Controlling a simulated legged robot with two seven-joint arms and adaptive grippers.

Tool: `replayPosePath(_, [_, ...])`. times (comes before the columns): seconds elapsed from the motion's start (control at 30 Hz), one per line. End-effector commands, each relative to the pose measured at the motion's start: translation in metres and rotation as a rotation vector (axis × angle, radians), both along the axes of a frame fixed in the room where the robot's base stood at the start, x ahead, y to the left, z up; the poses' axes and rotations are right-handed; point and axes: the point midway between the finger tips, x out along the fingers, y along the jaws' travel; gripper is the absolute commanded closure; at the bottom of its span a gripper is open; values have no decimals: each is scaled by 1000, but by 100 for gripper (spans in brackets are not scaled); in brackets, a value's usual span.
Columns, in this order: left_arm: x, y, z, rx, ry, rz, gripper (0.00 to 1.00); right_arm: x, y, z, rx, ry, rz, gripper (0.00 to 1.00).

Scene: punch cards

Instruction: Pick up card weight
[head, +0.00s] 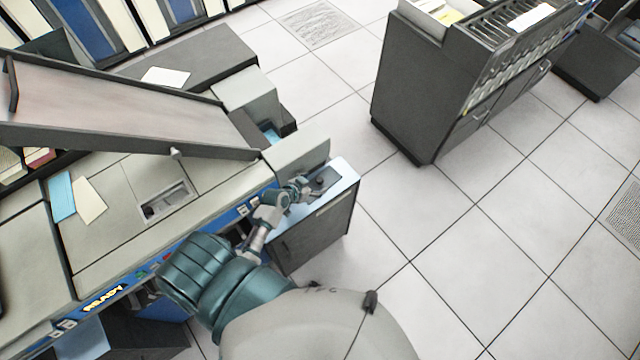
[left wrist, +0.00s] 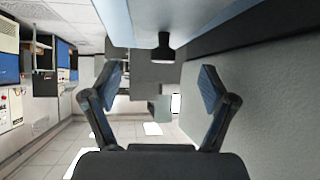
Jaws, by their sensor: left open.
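The card weight is a small dark piece (head: 322,181) on the pale shelf (head: 345,170) at the end of the grey and blue machine. In the left wrist view it shows as a dark knob with a narrow stem and a wider round end (left wrist: 163,52). My left gripper (head: 308,188) is at the shelf, just left of the weight in the head view. In the left wrist view its two fingers (left wrist: 160,82) are spread apart, with nothing between the tips. The weight lies ahead of the gap, near its middle. My right gripper is not in view.
The machine's raised grey end block (head: 298,155) stands close beside the shelf and gripper. A sloping panel (head: 120,105) and loose cards (head: 90,200) are on the machine to the left. A dark card cabinet (head: 425,85) stands at upper right. Tiled floor between is clear.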

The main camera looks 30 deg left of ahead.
Motion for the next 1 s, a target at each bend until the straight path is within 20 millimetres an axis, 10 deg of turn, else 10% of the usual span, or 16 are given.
replayPosePath(0.83, [56,-11,-41,2,1,0,16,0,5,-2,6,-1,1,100])
replayPosePath(1.0, [56,-11,-41,2,1,0,58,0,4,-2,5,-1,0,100])
